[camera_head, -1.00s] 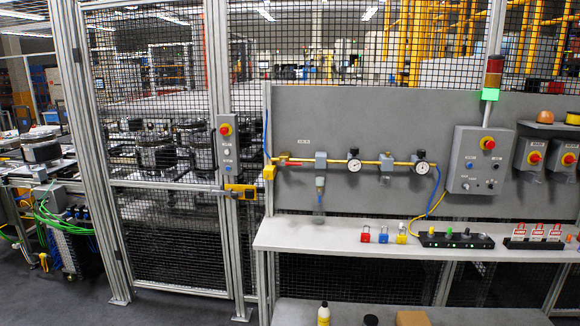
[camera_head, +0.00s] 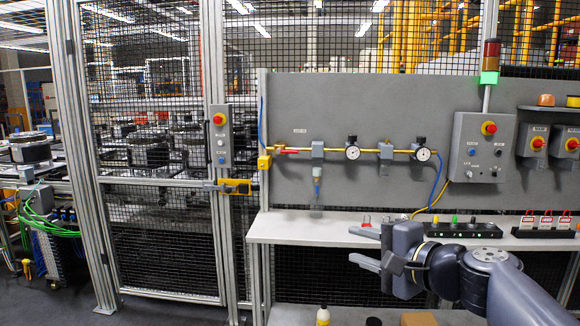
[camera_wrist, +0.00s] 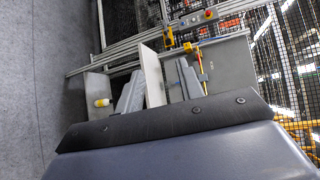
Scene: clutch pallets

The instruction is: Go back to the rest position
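My gripper (camera_head: 362,247) is in front of the bench at the lower right of the head view, pointing left. Its two grey fingers are apart with nothing between them, so it is open and empty. In the wrist view my gripper (camera_wrist: 160,88) also shows its fingers spread, with the pale bench (camera_wrist: 152,72) seen in the gap beyond them. In the head view the gripper and wrist cover part of the bench (camera_head: 290,228), including most of the small padlocks (camera_head: 366,221).
A black strip with colored knobs (camera_head: 462,230) and red-labelled padlocks (camera_head: 546,222) lie on the bench. A grey control box (camera_head: 482,148) and a gauge pipe (camera_head: 335,151) are on the back panel. A bottle (camera_head: 323,316) stands low down.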

